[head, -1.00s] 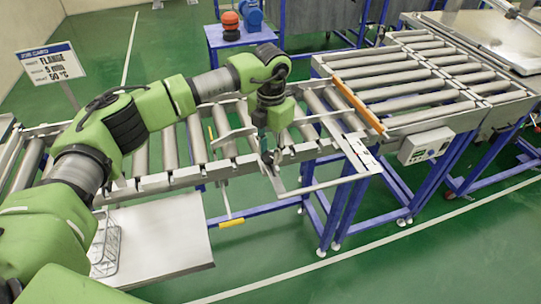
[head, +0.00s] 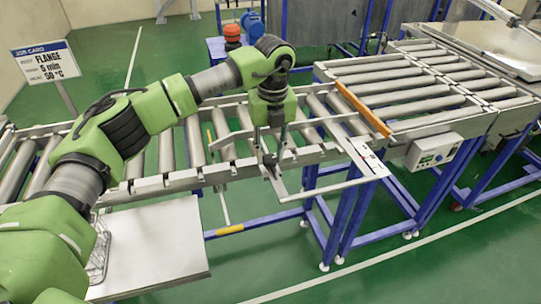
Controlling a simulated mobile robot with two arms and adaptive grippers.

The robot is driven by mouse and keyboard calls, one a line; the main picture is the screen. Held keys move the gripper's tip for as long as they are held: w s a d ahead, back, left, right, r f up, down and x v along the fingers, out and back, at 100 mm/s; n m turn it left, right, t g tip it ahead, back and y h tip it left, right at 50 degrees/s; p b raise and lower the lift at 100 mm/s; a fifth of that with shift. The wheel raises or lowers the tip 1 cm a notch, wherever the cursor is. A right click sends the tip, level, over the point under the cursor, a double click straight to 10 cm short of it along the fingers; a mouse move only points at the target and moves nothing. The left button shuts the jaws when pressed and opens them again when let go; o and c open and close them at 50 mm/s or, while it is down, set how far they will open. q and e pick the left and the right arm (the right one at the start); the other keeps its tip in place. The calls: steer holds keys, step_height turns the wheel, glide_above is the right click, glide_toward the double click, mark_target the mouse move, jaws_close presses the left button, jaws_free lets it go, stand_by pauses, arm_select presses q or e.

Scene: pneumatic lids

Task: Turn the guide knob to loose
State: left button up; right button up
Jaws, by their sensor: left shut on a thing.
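My left gripper (head: 270,148) points down at the front edge of the roller conveyor, over the side guide rail. It is shut on the guide knob (head: 269,159), a small dark part at the rail's bracket. The fingers cover most of the knob, so its setting cannot be read. The guide rail (head: 325,187) is a thin metal bar running from below the gripper to the right, toward a white scale plate (head: 361,156) with small red and dark marks, too small to read. My right gripper is not in view.
The roller conveyor (head: 165,150) runs behind the gripper, with an orange bar (head: 362,108) across it. A grey control box (head: 434,150) hangs on the front right. A job card sign (head: 46,62) stands at left. A pale shelf (head: 160,245) with a wire basket (head: 98,255) is at lower left.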

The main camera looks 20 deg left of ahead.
arm_select(q)
steer(key=n+b, duration=0.1)
steer(key=n, duration=0.2)
steer(key=shift+n, duration=0.4)
steer(key=n+b, duration=0.1)
steer(key=n, duration=0.2)
steer(key=shift+s+a+n+b, duration=0.1)
steer(key=shift+n+b, duration=0.2)
steer(key=n+b, duration=0.1)
steer(key=n, duration=0.2)
steer(key=shift+s+n+b, duration=0.1)
steer(key=shift+n+b, duration=0.25)
steer(key=shift+n, duration=1.35)
steer(key=o, duration=1.1)
steer(key=shift+r, duration=0.1)
